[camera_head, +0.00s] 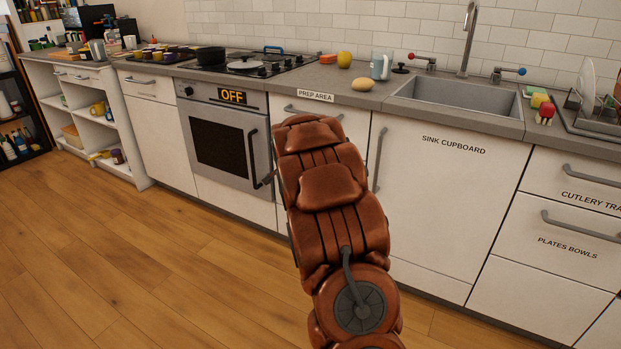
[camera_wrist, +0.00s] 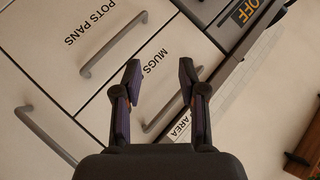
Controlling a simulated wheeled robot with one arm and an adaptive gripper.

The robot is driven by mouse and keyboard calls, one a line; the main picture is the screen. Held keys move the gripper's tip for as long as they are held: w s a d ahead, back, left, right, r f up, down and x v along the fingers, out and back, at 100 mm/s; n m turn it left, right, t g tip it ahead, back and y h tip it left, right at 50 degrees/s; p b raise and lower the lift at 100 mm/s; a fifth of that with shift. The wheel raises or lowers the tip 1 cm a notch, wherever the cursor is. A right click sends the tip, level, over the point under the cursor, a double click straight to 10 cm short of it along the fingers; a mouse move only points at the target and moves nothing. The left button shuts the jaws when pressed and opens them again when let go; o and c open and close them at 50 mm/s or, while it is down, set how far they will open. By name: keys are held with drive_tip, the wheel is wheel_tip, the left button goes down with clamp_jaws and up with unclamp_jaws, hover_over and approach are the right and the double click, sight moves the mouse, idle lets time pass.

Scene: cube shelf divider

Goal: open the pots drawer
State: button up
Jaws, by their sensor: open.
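The pots drawer (camera_wrist: 62,52), a pale front labelled POTS PANS, is at the upper left of the wrist view. It appears closed, with its grey bar handle (camera_wrist: 112,46) clear of my fingers. My gripper (camera_wrist: 158,72) is open and empty, with its dark fingers apart in front of the neighbouring MUGS drawer (camera_wrist: 154,62). The MUGS drawer's handle (camera_wrist: 166,108) shows between and behind the fingers. In the head view, my arm hides the pots drawer and my gripper.
The oven (camera_head: 222,140) marked OFF is left of my arm, its handle (camera_head: 252,157) close by. The sink cupboard (camera_head: 440,200) is to the right, its upright handle (camera_head: 380,160) beside my arm. The wooden floor (camera_head: 130,270) is clear at left.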

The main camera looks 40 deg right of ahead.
drive_tip(key=w+d+f+m+t+h+b, duration=0.2)
drive_tip(key=d+f+m+t+b, duration=0.35)
drive_tip(key=d+f+b, duration=0.8)
drive_tip(key=shift+t, duration=0.35)
drive_tip(key=w+d, duration=0.1)
drive_tip(key=w, duration=0.1)
drive_tip(key=w+d, duration=0.2)
drive_tip(key=w+d+f, duration=0.1)
drive_tip(key=w, duration=0.1)
drive_tip(key=shift+w+d, duration=0.1)
drive_tip(key=shift+d, duration=0.3)
drive_tip(key=shift+w+d+r, duration=0.1)
drive_tip(key=shift+w+d, duration=0.05)
drive_tip(key=shift+w, duration=0.15)
drive_tip(key=shift+w, duration=0.1)
clamp_jaws()
